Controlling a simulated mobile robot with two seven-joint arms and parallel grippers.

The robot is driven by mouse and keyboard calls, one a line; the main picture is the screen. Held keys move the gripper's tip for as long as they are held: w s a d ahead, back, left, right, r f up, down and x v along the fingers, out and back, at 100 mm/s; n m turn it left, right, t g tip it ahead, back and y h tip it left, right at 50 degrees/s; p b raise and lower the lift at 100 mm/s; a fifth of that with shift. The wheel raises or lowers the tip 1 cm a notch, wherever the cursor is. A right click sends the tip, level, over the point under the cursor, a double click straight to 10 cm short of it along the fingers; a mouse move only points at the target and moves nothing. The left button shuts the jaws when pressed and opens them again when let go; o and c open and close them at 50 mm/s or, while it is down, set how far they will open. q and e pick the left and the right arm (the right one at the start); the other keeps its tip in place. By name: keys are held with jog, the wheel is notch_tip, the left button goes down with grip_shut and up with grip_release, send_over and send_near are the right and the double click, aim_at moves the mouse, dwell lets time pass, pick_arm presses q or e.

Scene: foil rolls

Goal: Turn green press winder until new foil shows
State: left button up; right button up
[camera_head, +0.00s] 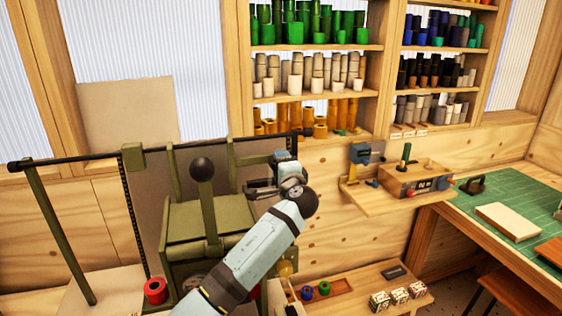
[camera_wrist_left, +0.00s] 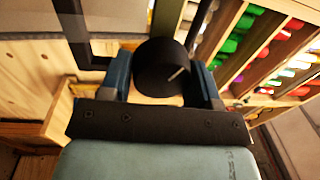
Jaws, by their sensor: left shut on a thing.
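The green press (camera_head: 212,222) stands at centre left in the head view, olive green with an upright lever topped by a black ball (camera_head: 202,168). My left gripper (camera_head: 262,186) is at the press's upper right side. In the left wrist view my left gripper (camera_wrist_left: 163,82) is shut on a round black winder knob (camera_wrist_left: 160,68), with a blue finger on each side. The knob's face carries a pale line. The gripper largely hides the knob in the head view. I cannot make out the foil or its state. My right gripper is not in view.
A red roll (camera_head: 156,291) sits at the lower left. Shelves (camera_head: 322,47) of coloured rolls stand behind. A small wall shelf (camera_head: 380,202) with a wooden box is to the right. A low wooden counter (camera_head: 350,312) bears rolls and small boxes. A green mat (camera_head: 540,205) covers the right table.

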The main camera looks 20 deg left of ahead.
pick_arm(q)
jog(key=shift+m, duration=0.4)
jog(key=o, duration=0.9)
jog(key=shift+b+v, duration=1.8)
jog(key=shift+v, duration=5.15)
jog(key=shift+a, duration=0.1)
